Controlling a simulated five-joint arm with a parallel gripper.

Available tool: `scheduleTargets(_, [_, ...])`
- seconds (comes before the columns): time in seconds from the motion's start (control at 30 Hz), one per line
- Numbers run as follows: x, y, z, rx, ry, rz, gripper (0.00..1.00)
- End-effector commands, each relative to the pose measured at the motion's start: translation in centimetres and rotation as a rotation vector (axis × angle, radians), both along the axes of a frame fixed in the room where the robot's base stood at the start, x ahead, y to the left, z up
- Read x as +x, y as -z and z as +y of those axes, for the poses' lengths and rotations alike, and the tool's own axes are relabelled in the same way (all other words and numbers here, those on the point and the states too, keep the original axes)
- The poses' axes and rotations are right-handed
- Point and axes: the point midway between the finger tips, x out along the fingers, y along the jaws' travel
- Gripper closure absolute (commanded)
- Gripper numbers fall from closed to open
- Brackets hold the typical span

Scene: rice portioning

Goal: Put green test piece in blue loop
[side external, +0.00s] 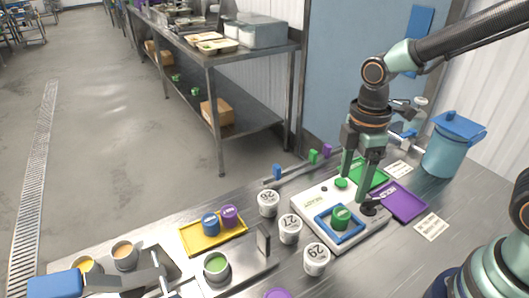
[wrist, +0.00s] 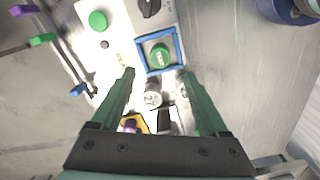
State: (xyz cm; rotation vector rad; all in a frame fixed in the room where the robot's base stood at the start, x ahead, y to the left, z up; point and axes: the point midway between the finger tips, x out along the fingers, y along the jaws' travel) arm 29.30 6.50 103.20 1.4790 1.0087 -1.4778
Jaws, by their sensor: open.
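The green test piece (side external: 341,216) is a short green cylinder with a pale label. It stands upright inside the square blue loop (side external: 325,230) on the white device (side external: 303,203). In the wrist view the loop (wrist: 141,54) surrounds the green piece (wrist: 160,57) on all sides. My gripper (side external: 354,187) is open and empty, with its fingers pointing down above the device, behind the loop in the side view. In the wrist view my gripper (wrist: 157,74) has its fingertips apart, and the piece shows just beyond the gap between them.
White numbered jars (side external: 290,228) stand left of the device. A yellow tray (side external: 190,236) holds a blue and a purple piece. A green tray (side external: 377,171) and a purple tray (side external: 410,204) lie at right, near a blue lidded pot (side external: 449,150). A round green button (side external: 341,183) is on the device.

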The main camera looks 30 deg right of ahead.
Motion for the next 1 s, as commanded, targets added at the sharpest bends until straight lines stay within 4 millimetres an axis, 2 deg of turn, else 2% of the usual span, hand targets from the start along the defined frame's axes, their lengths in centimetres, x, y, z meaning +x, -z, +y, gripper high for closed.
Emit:
scheduleTargets(0.1, [0.1,-1.6,0.0,0.000,0.000,-0.002,0.22])
scheduleTargets(0.23, [0.0,-2.5,0.0,0.000,0.006,-0.004,0.22])
scheduleTargets(0.33, [0.1,-3.3,-0.5,0.008,0.074,-0.033,0.22])
scheduleTargets(0.47, [0.1,-5.2,-1.8,0.041,0.307,-0.128,0.22])
scheduleTargets(0.73, [-0.4,-9.4,-5.3,0.197,0.917,-0.353,0.22])
scheduleTargets(0.83, [-0.6,-10.3,-6.0,0.251,1.063,-0.401,0.22])
scheduleTargets(1.0, [-0.8,-10.9,-6.6,0.294,1.170,-0.431,0.22])
